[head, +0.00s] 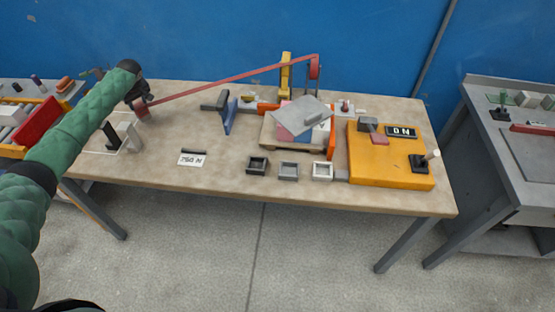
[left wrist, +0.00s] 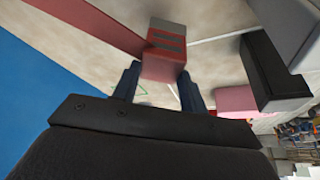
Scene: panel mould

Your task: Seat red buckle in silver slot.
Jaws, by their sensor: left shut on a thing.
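My left gripper (head: 138,99) is at the left end of the table, above its surface. In the left wrist view the gripper (left wrist: 158,86) is shut on the red buckle (left wrist: 165,55), between its blue fingers. The buckle (head: 142,110) is small in the head view, and a red strap (head: 230,78) runs taut from it to a reel (head: 315,67). Three small square sockets stand at the table's front: a dark one (head: 257,166), a grey one (head: 289,171) and a pale silvery one (head: 322,171). I cannot tell for certain which is the silver slot. My right gripper is out of view.
A black block (head: 112,138) and a pale block (head: 130,130) stand just below the gripper. A blue upright plate (head: 230,115), a grey tilted panel (head: 303,118) and an orange box (head: 390,170) fill the middle and right. The front left tabletop is mostly clear.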

